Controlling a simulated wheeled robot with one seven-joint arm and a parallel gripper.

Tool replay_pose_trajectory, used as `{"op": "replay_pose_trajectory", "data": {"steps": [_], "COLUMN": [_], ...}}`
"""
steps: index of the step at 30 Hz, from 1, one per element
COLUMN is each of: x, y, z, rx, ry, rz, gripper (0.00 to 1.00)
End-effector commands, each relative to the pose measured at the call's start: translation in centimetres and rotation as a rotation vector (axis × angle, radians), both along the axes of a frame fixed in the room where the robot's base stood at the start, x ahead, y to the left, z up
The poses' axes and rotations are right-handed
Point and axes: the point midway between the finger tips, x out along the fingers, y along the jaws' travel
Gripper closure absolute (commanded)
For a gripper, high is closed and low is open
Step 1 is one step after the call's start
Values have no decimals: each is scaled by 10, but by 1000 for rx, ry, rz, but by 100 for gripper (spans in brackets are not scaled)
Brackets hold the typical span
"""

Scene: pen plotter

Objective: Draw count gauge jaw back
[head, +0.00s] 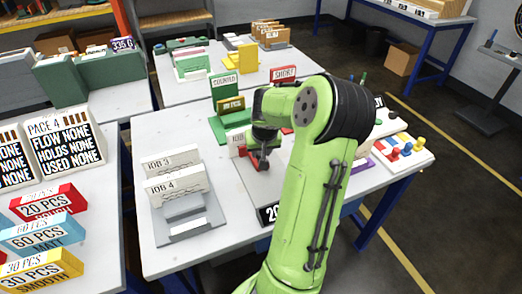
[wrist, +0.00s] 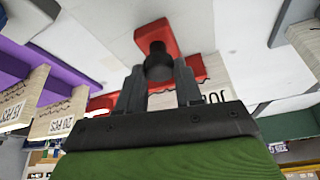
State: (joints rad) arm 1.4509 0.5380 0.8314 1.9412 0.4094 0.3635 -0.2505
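A red jaw (wrist: 157,33) with a dark round knob (wrist: 158,63) shows ahead of my gripper in the wrist view. My gripper (wrist: 159,78) is open, its two dark fingers apart on either side of the knob. I cannot tell whether either finger touches it. In the head view my gripper (head: 262,163) points down over a light grey plate (head: 262,187), with a bit of red beside it. My arm hides much of the gauge.
JOB 3 (head: 172,160) and JOB 4 (head: 178,184) cards stand in a grey holder to the left. A green stand (head: 224,92) is behind my gripper. Coloured pegs (head: 406,147) sit at the table's right. Free white tabletop (head: 150,230) lies at the front left.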

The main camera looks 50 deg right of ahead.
Motion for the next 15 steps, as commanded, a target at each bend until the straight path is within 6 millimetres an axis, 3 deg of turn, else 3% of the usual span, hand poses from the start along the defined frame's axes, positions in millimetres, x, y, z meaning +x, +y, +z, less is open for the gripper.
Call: {"op": "replay_pose_trajectory", "data": {"steps": [1,5,11,15], "x": [0,0,-2,-23], "y": [0,0,1,11], "z": [0,0,0,1], "rx": [0,0,-1,-6], "ry": [0,0,1,8], "rz": [0,0,-1,0], "gripper": [82,100,100,100]}}
